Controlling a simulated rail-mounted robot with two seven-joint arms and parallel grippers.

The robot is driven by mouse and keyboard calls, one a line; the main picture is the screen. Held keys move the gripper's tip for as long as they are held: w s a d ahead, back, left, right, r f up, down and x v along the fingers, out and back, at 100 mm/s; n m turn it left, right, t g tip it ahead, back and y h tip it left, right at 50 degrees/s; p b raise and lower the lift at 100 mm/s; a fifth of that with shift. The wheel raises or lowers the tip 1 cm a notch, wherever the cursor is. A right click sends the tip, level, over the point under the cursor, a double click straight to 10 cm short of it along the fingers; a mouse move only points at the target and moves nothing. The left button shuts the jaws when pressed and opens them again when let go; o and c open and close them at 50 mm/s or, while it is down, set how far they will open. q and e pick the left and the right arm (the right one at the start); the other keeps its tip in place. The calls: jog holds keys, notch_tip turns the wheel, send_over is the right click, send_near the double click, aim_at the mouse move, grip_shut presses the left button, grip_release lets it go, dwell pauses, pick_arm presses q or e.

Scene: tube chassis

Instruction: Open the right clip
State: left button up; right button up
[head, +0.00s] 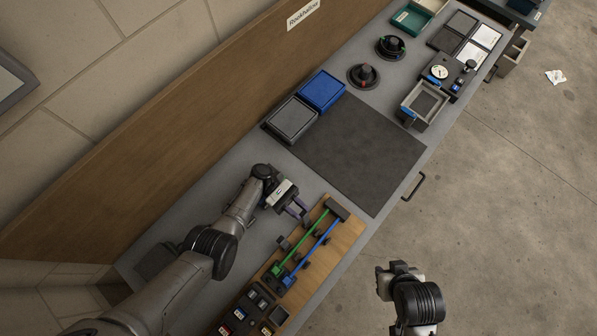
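A wooden board (347,232) lies at the front of the bench and carries a green tube (300,243) and a blue tube (315,247) side by side. Small dark clips sit along the tubes, one of them beside the blue tube (325,240); which one is the right clip, and whether it is open or shut, is too small to tell. A dark block (337,209) stands at the tubes' far end. My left gripper (298,209) is open and empty, just left of the board's far end. My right gripper (393,272) is off the bench's right side; its fingers cannot be made out.
Several coloured small blocks (240,313) sit on the board's near end. A dark mat (358,150) lies clear beyond the board. Grey (290,120) and blue (321,91) trays stand left of the mat. A handle (413,187) juts from the bench's right edge.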

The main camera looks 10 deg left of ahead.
pick_arm(q)
jog(key=o, duration=0.5)
jog(key=shift+c, duration=0.2)
jog(key=shift+f, duration=0.1)
jog(key=b+v, duration=0.8)
jog(key=v, duration=0.5)
jog(key=shift+w+a, duration=0.25)
jog(key=shift+a, duration=0.1)
